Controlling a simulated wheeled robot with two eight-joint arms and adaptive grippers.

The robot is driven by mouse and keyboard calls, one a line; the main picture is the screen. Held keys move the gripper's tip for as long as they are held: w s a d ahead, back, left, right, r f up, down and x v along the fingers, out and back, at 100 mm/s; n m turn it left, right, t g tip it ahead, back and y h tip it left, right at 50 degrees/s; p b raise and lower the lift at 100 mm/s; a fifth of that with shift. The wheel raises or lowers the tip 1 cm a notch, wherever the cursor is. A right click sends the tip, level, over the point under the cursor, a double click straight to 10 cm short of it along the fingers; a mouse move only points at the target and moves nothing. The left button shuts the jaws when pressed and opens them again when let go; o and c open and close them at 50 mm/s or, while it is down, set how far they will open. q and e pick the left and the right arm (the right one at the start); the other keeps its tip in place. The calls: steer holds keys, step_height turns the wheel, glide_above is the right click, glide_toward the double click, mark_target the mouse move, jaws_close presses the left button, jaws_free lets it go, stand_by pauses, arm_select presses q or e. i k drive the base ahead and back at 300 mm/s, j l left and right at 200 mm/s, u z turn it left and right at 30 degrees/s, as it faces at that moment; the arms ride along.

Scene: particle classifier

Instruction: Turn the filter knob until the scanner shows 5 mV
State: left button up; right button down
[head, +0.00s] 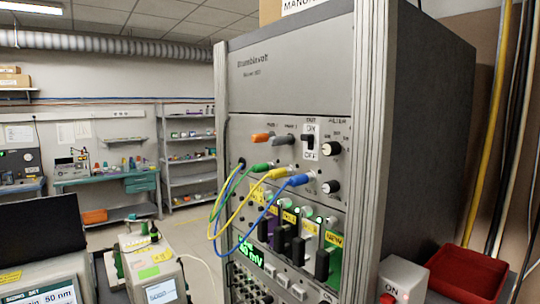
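The tall grey rack unit (286,82) stands in the middle of the head view. A FILTER label is on its front at the right. Below the label is a black filter knob with a pale cap (333,149). A second similar knob (330,187) sits lower; I cannot tell what it sets. A green lit display (250,252) low on the rack ends in "mV"; its digits are too small to read surely. A device screen (50,297) at the bottom left reads about "50 nm". Neither of my grippers is in view.
Green, yellow and blue cables (238,215) loop out from the rack's front. A black ON/OFF switch (308,142) is left of the knob. A red tray (466,272) and a grey ON box (403,280) are at right. A small device (152,267) stands left of the rack.

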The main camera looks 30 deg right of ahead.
mark_target(333, 147)
steer(key=z, duration=1.4)
steer(key=k+j+u, duration=0.15)
steer(key=k+j, duration=0.5)
steer(key=j, duration=0.1)
